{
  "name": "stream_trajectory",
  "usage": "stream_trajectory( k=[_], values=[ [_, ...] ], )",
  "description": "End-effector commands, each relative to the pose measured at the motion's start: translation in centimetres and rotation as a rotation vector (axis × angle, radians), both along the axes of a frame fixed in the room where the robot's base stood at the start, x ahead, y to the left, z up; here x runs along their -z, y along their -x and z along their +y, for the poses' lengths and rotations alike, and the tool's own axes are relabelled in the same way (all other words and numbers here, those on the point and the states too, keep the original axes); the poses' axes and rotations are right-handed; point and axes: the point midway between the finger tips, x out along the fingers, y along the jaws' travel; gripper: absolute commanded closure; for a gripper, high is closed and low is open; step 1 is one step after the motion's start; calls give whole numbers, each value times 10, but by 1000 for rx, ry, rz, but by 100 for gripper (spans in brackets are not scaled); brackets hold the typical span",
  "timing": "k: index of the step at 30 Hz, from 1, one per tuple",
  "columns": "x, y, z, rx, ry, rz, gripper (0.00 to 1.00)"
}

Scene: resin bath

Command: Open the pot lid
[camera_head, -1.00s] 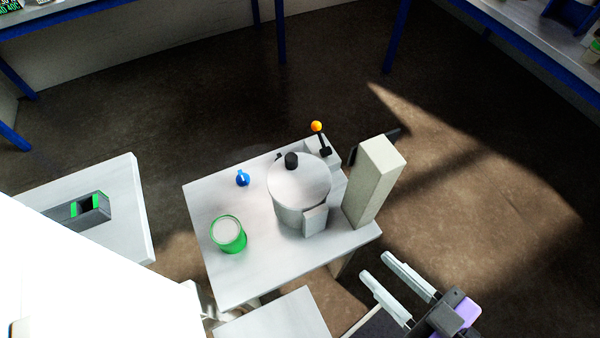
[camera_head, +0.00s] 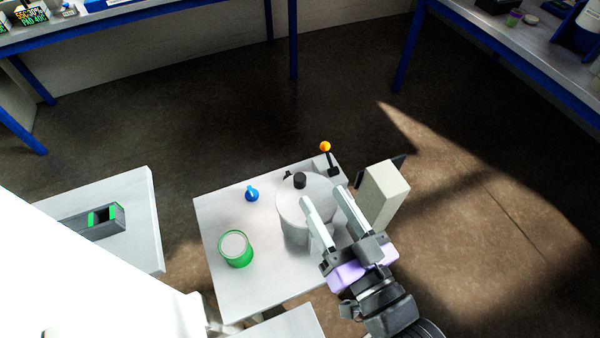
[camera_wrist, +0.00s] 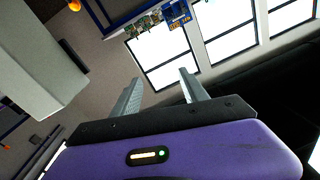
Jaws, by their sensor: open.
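The pot (camera_head: 294,229) is a pale grey cylinder on the small white table. Its flat lid (camera_head: 290,203) lies on top, closed, with a black knob (camera_head: 300,180) standing up from it. My gripper (camera_head: 322,194) is open and empty; its two pale fingers point toward the pot and overlap the lid's right side in the head view. I cannot tell its height above the lid. The fingers also show in the wrist view (camera_wrist: 160,85), with nothing between them; the pot is not seen there.
A tall beige block (camera_head: 385,194) stands at the table's right, close to my gripper. A lever with an orange ball (camera_head: 325,146) rises behind the pot. A green-sided can (camera_head: 236,250) and a small blue item (camera_head: 252,194) stand left on the white table (camera_head: 213,212).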

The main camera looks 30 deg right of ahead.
Motion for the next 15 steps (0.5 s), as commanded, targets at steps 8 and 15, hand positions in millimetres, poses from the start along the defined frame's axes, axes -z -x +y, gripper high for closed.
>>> stream_trajectory(
  k=[8, 15],
  values=[
    [-21, -112, 14, -72, -195, -17, 48],
    [-36, -201, 30, -188, -335, 73, 48]
  ],
)
